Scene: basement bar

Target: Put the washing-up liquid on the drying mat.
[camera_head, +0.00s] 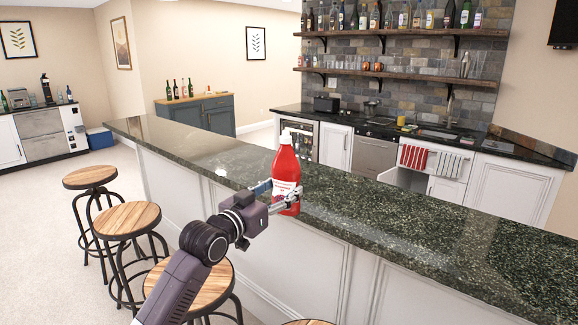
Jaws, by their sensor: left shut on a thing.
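A red bottle with a white cap and a pale label (286,166), which looks like the washing-up liquid, is upright at the near edge of the dark granite bar counter (400,222). My left gripper (284,198) is shut on the lower part of the bottle, with fingers around its sides. I cannot tell whether the bottle's base touches the counter. My right gripper is not in view. I cannot make out a drying mat for certain; the back counter by the sink (438,134) is small and far.
Wooden-topped stools (126,220) stand on the near side of the bar. The bar top is bare to the right of the bottle. Behind it, red and striped towels (415,157) hang at the sink. Shelves of bottles and glasses (400,73) are on the back wall.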

